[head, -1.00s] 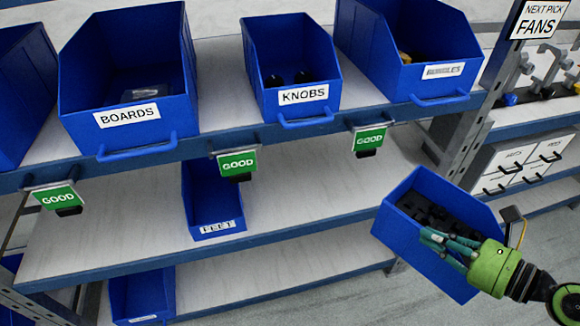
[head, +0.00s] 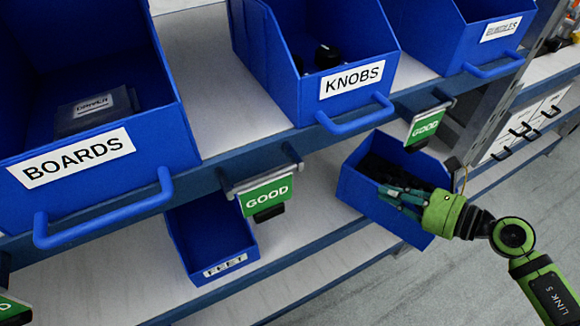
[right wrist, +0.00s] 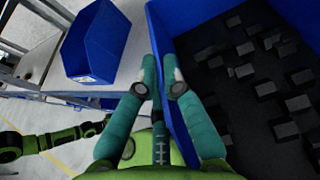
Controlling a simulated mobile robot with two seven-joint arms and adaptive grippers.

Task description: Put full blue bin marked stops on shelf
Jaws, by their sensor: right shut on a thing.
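The blue bin (head: 350,192) full of small dark blocks is held by my right gripper (head: 392,196) at the right end of the middle shelf (head: 310,222). It is tilted in the head view, and its label cannot be seen. In the right wrist view my right fingers (right wrist: 162,80) are shut on the near wall of the bin (right wrist: 215,18), with the dark blocks beyond it. The bin overlaps the shelf's front edge in the picture; I cannot tell whether it touches the shelf. My left gripper is not in view.
The FEET bin (head: 210,238) stands on the middle shelf, left of the held bin, with bare shelf between. Above are the BOARDS bin (head: 85,160), the KNOBS bin (head: 315,85) and another bin (head: 455,50). Green GOOD signs (head: 266,194) (head: 426,125) hang from the upper shelf's edge.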

